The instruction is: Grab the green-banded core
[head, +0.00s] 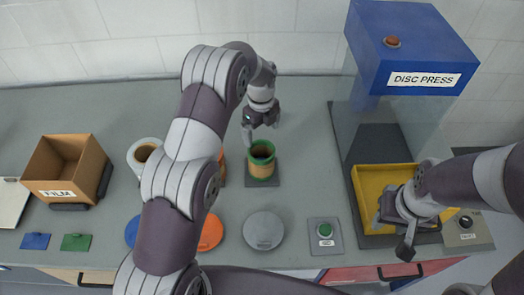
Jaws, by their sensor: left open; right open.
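The green-banded core (262,160) stands upright on a dark square base in the middle of the table, with an open top and a green rim. My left gripper (262,129) is open just above and behind it, its fingers pointing down toward the core. I cannot tell whether a finger touches the rim. My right gripper (402,232) is open at the front of the yellow tray (362,190), far to the right of the core.
A blue disc press (410,45) stands at the right. A cardboard film box (88,168) and a white roll (137,152) are at the left. My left arm hides part of the table.

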